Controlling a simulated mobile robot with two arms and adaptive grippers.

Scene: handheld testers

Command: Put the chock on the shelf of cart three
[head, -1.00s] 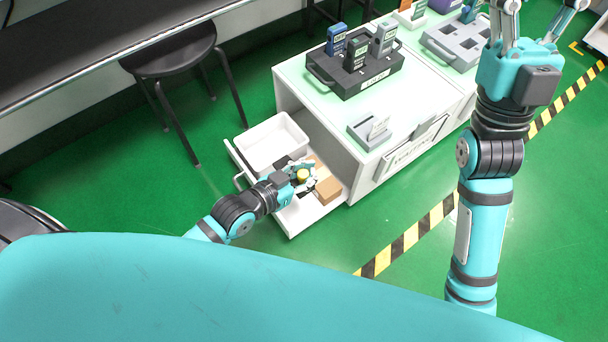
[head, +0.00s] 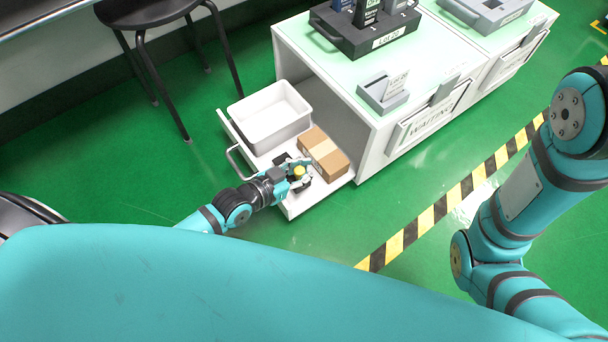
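My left gripper (head: 302,174) is low over the front part of a pulled-out white shelf (head: 296,207) in the white cabinet. Its fingers are around or just above a small yellow-topped thing (head: 299,171); I cannot tell whether they grip it. A small dark thing (head: 281,159) is partly hidden beside the gripper. I cannot tell whether either of these is the chock. No cart label reading three is legible. My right arm (head: 520,215) is at the right, and its gripper is out of view.
A white bin (head: 235,113) and a brown cardboard box (head: 341,168) stand on the pulled-out shelf. On the cabinet top are a grey holder (head: 369,95) and a black tester tray (head: 345,41). A black stool (head: 140,14) is at the left. Green floor is open in front.

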